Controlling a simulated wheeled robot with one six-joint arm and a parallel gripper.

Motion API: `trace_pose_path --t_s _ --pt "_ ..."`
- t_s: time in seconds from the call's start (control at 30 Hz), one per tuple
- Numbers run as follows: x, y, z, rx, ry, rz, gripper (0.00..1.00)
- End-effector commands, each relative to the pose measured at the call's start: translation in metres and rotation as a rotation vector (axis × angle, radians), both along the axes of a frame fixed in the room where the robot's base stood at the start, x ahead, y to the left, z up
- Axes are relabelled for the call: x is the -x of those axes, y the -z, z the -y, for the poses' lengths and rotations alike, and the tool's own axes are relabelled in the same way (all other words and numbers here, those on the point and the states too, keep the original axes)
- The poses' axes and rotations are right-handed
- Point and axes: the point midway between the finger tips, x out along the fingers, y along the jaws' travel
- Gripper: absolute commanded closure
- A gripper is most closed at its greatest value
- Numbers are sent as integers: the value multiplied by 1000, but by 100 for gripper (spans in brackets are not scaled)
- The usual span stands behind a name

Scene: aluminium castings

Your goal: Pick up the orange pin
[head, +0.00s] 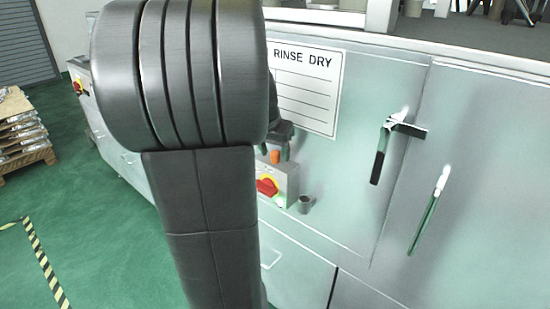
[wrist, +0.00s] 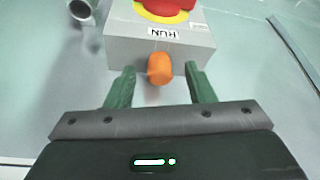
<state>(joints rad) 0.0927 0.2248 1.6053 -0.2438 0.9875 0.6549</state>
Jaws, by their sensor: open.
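The orange pin (wrist: 160,69) sticks out from the face of a grey switch box (wrist: 198,45), below the upside-down RUN label in the wrist view. It also shows small in the head view (head: 275,157), at the top of the box (head: 290,183). My gripper (wrist: 160,80) is open, with its green fingers on either side of the pin. Gaps show between the pin and both fingers. In the head view my gripper (head: 273,150) is partly hidden behind my arm.
A red and yellow rotary switch (head: 267,187) sits on the box, close to the pin. A short grey tube (head: 305,204) is beside the box. Door handles (head: 380,152) (head: 430,210) stick out at right. A RINSE DRY sign (head: 308,90) is above.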

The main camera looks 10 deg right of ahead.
Motion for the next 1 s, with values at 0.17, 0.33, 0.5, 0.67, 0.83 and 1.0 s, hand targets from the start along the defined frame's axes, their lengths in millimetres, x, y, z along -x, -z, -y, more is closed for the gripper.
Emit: trace_pose_path --t_s 0.17,0.33,0.5,0.67,0.83,1.0 --pt "-2 5 2 0 1 2 51" --pt "-2 5 1 0 0 1 59" --pt "-2 5 1 0 0 1 92" --pt "-2 5 1 0 0 1 99" --pt "-2 4 1 0 0 1 99" --pt "-2 -6 1 -1 0 3 99"
